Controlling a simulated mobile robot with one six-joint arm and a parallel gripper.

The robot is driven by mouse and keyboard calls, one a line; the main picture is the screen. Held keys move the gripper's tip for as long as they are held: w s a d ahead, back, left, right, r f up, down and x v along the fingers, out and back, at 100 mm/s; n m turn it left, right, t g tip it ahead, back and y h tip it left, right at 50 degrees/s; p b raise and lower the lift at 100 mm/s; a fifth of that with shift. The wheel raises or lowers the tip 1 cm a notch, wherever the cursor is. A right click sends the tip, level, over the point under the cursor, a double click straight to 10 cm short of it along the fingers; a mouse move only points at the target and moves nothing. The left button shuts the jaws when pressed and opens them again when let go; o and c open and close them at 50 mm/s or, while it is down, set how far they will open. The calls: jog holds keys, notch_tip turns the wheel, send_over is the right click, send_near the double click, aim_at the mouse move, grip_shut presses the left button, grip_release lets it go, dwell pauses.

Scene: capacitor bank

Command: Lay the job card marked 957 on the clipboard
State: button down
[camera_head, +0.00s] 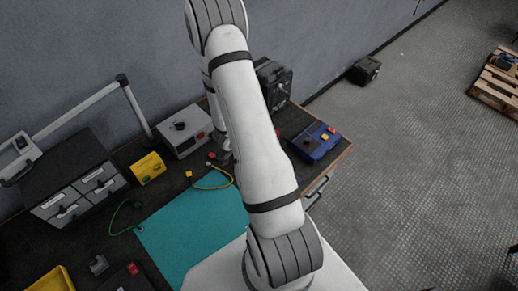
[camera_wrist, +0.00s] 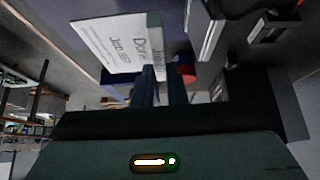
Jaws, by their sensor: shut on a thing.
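A white job card (camera_wrist: 110,42) with dark print shows in the upper left of the wrist view, tilted and seen upside down. The words are blurred; a "Job" line with a number shows, but I cannot read the number for certain. My gripper (camera_wrist: 158,88) is shut on the card, its dark fingers at the card's lower right edge. In the head view my arm hides the gripper and the card. I cannot make out the clipboard in either view.
The workbench has a teal mat (camera_head: 190,232), a drawer unit (camera_head: 80,192), a yellow device (camera_head: 148,168), a grey box (camera_head: 184,131), a blue box (camera_head: 316,142), a yellow bin (camera_head: 52,281) and loose leads. A wall stands behind. Open floor (camera_head: 420,170) lies right.

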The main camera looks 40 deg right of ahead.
jog(key=f+b, duration=0.1)
jog(key=w+f, duration=0.1)
jog(key=f, duration=0.1)
jog(key=shift+a+b, duration=0.1)
jog(key=shift+b, duration=0.25)
jog(key=shift+f+b, duration=1.2)
jog(key=shift+f, duration=0.55)
jog(key=c, duration=1.4)
grip_release()
jog(key=v, duration=0.7)
jog(key=shift+a+r+p, duration=0.2)
jog(key=shift+r+p, duration=0.15)
jog(key=shift+p, duration=0.05)
